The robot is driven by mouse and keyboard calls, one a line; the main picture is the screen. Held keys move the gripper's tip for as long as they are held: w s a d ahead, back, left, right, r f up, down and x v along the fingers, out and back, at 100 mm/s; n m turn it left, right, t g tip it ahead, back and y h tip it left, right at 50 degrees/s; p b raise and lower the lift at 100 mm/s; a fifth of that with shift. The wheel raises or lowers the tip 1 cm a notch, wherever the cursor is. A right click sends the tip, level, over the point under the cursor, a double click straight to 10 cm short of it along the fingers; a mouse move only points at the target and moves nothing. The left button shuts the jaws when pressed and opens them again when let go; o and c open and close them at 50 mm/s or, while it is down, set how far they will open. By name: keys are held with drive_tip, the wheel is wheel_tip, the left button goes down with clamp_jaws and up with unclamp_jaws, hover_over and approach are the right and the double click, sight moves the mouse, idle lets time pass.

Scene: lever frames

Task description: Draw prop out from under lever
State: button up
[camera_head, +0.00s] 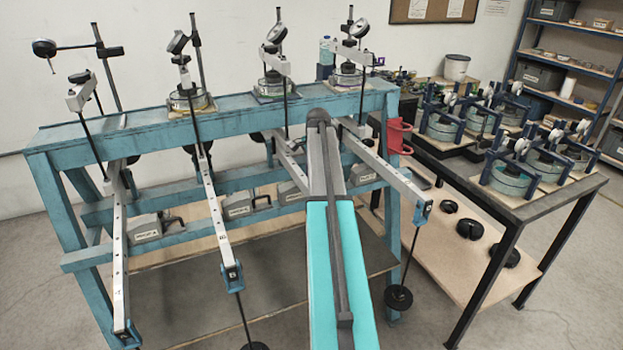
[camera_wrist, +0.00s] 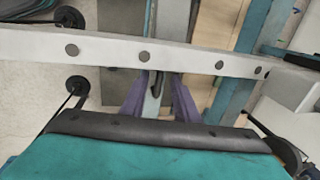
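In the head view several pale levers, such as the left one (camera_head: 118,250), reach forward from a teal frame (camera_head: 130,137). Labelled grey props (camera_head: 147,227) sit along the frame's lower rail near the levers. A second prop (camera_head: 237,204) and a third (camera_head: 362,170) show there too. My arm covers much of the third lever. In the wrist view a pale lever (camera_wrist: 105,48) with round studs crosses the upper part. My gripper (camera_wrist: 161,80) has two purplish fingers apart below it. A dark loop (camera_wrist: 156,84) shows between them; I cannot tell whether they touch it.
Rods with round black weights (camera_head: 398,297) hang from the lever ends. Dial gauges (camera_head: 178,42) stand above the frame. A red holder (camera_head: 397,135) is at the frame's right end. A black-legged table (camera_head: 540,210) with more devices stands at the right.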

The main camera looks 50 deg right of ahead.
drive_tip(key=shift+f, duration=0.25)
drive_tip(key=shift+c, duration=0.4)
clamp_jaws()
drive_tip(key=s+d, duration=0.1)
drive_tip(key=d, duration=0.2)
drive_tip(key=s+d, duration=0.1)
drive_tip(key=d, duration=0.2)
drive_tip(key=s+d, duration=0.1)
drive_tip(key=d, duration=0.2)
drive_tip(key=shift+s+d+r, duration=0.1)
drive_tip(key=shift+s, duration=0.05)
drive_tip(key=shift+s+d, duration=0.25)
drive_tip(key=shift+d, duration=0.15)
